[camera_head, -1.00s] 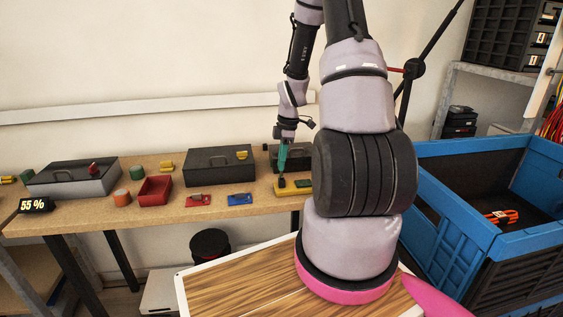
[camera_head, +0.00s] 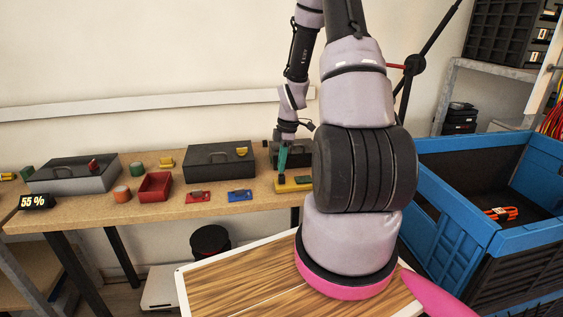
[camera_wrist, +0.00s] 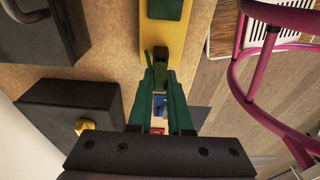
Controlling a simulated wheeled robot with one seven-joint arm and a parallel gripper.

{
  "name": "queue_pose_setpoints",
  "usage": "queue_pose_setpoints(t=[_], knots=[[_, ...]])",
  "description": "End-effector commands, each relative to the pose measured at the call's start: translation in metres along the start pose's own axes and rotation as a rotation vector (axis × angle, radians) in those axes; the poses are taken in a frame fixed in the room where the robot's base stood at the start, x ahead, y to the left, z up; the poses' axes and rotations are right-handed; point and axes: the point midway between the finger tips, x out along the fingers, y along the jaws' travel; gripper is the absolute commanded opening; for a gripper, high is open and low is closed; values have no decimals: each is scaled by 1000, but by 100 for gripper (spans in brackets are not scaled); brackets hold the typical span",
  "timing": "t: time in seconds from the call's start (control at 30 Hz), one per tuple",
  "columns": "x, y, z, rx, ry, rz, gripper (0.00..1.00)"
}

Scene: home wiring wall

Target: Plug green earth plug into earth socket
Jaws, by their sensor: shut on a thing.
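My gripper (camera_wrist: 160,78) has green fingers and points down over the yellow block (camera_wrist: 152,42). It is shut on a small dark green piece, which I take to be the earth plug (camera_wrist: 162,58), right at the fingertips. In the head view my gripper (camera_head: 282,165) is at the left end of the yellow block (camera_head: 287,187), which bears a green part (camera_head: 303,180). This green part (camera_wrist: 165,8) also shows in the wrist view. I cannot tell whether the plug touches the block, and I cannot make out the socket opening.
A blue module (camera_head: 240,195) and a red module (camera_head: 198,197) lie left of the yellow block on the workbench (camera_head: 95,213). Dark cases (camera_head: 218,170) stand behind. A red tray (camera_head: 154,187) is farther left. A blue crate (camera_head: 475,155) stands right of my arm.

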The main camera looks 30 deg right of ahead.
Motion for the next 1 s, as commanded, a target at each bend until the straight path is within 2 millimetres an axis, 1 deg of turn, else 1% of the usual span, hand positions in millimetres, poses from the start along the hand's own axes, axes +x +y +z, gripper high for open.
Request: queue_pose_setpoints(t=[0.53, 0.57, 0.6, 0.63, 0.9, 1.0], knots=[[14, 0, 2, -1, 0, 0, 0], [13, 0, 2, -1, 0, 0, 29], [13, 0, 2, -1, 0, 0, 44], [13, 0, 2, -1, 0, 0, 52], [13, 0, 2, -1, 0, 0, 52], [9, 0, 2, 0, 0, 1, 52]])
